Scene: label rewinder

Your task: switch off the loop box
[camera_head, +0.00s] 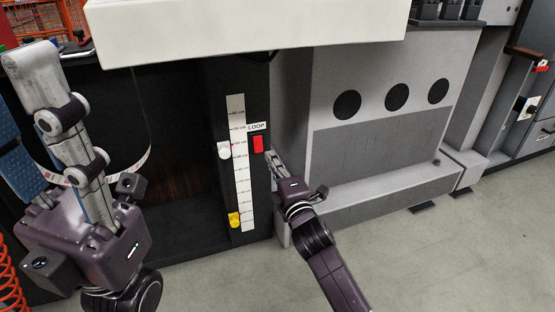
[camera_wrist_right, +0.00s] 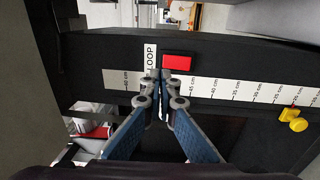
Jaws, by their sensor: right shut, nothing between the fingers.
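The loop box is a dark upright panel (camera_head: 211,105) with a white LOOP label (camera_head: 257,127) and a red switch (camera_head: 258,145) below it. My right gripper (camera_head: 271,156) is shut and empty, its tips just right of and slightly below the switch in the head view. In the right wrist view the closed fingertips (camera_wrist_right: 160,76) lie beside the red switch (camera_wrist_right: 178,62), over the edge of the LOOP label (camera_wrist_right: 150,57). I cannot tell whether they touch the panel.
A scale strip (camera_head: 240,180) runs down the panel, with a white knob (camera_head: 224,150) and a yellow knob (camera_head: 234,219) at its left. A white overhang (camera_head: 250,30) juts out above. A grey cabinet (camera_head: 380,150) stands to the right. Open floor (camera_head: 450,260) lies in front.

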